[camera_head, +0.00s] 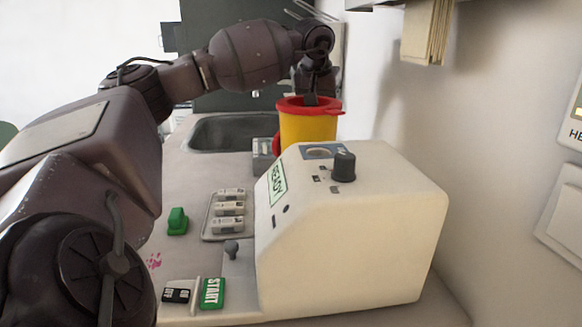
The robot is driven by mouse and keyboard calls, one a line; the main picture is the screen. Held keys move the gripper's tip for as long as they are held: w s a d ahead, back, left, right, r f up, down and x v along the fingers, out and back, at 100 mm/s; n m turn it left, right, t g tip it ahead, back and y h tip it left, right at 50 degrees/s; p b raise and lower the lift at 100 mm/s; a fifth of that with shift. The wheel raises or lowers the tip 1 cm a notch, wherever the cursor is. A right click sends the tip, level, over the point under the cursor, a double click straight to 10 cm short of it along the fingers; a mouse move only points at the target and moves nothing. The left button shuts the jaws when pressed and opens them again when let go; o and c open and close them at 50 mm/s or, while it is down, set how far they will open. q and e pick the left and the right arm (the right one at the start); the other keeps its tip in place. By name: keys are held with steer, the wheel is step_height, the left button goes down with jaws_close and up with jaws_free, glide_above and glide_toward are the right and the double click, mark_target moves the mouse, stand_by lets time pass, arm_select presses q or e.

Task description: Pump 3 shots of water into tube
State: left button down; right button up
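My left gripper (316,88) is at the back, pointing down at the red-rimmed top of a yellow container (308,128). Its fingertips are dark and partly hidden by the rim, so I cannot see whether they are open or hold anything. No tube or water pump can be clearly made out. A white machine (350,235) with a READY label, a dark knob (344,166) and a round opening on top stands in front of the container. My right gripper is out of view.
A green START button (212,293) and a black switch (176,295) are at the front. A small tray (206,231) holds several white pieces, with a green object (177,221) beside it. A sink (215,133) lies behind. A wall bounds the right side.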

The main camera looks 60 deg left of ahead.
arm_select(q)
steer(key=shift+f, duration=0.6)
steer(key=shift+r, duration=1.6)
steer(key=shift+w+r+b, duration=0.1)
steer(key=shift+r+b, duration=0.2)
steer(key=shift+r, duration=0.8)
steer(key=shift+r+p, duration=0.5)
steer(key=shift+r, duration=1.45)
